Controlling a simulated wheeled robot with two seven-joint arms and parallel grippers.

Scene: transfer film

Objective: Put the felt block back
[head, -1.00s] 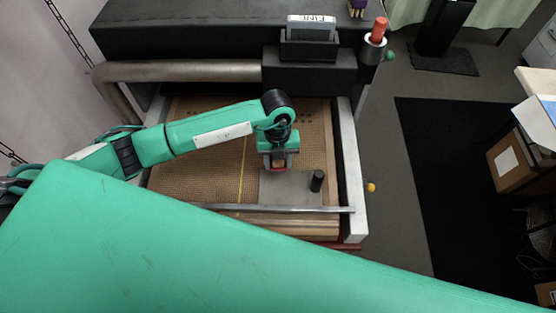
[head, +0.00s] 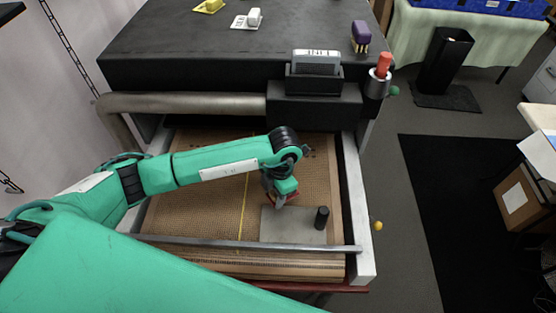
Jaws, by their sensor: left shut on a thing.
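My left gripper (head: 280,203) is above the brown mesh bed, at the far edge of a grey plate with a black knob. It points down and is slightly tilted. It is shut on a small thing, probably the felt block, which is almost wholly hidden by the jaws. Some red shows at the jaws. I cannot tell whether the held thing touches the plate. My right gripper is not in view.
The grey plate (head: 285,232) lies on the mesh bed (head: 195,215), with its black knob (head: 321,218) upright. A metal bar (head: 200,242) crosses the front. On the black top (head: 190,50) stand a white block (head: 254,16) on a card, a yellow piece (head: 209,6) and a purple-handled brush (head: 361,35).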

